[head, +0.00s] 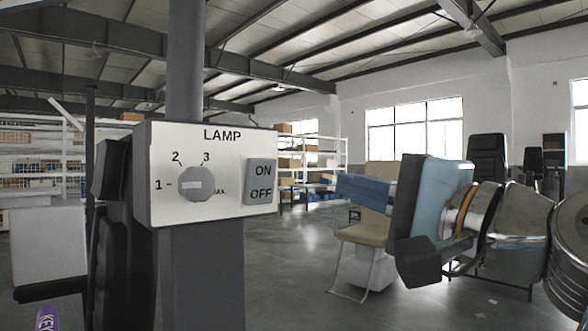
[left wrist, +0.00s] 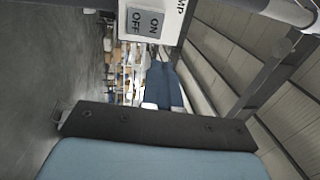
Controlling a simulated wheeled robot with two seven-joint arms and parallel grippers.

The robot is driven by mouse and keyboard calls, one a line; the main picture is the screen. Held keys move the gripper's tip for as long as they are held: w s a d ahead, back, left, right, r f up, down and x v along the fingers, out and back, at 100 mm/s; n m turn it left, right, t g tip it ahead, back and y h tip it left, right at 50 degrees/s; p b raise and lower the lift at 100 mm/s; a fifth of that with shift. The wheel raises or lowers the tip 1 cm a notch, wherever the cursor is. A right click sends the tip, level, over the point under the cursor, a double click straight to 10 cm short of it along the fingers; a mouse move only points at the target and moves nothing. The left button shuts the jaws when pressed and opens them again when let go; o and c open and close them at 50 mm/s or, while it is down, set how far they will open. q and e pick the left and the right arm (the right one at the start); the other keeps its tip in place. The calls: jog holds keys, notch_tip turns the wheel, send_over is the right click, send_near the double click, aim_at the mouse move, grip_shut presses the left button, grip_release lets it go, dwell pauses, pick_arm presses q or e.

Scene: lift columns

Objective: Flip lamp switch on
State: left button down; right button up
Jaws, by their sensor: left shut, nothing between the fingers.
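The lamp switch (head: 261,182) is a grey rocker marked ON above and OFF below, at the right side of the white LAMP panel (head: 228,150). Which half is pressed in I cannot tell. The switch also shows at the top of the left wrist view (left wrist: 145,22). My left gripper (head: 338,190) is to the right of the panel in the head view, its blue fingers shut and empty, pointing left towards the switch. In the head view a clear gap shows between fingertips and switch. The fingers also show in the left wrist view (left wrist: 160,70). My right gripper is in neither view.
A round grey knob (head: 196,184) with numbered marks sits left of the switch. The panel is fixed to a grey column (head: 201,275). A beige chair (head: 366,232) stands behind my gripper. Shelves (head: 310,165) line the back, and open floor lies between.

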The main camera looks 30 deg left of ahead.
aim_at(269, 161)
pick_arm(q)
jog(key=x, duration=1.3)
jog(key=shift+w+a+p, duration=0.25)
jog(key=shift+a+p, duration=0.05)
jog(key=shift+p, duration=0.1)
jog(key=shift+s+r, duration=0.1)
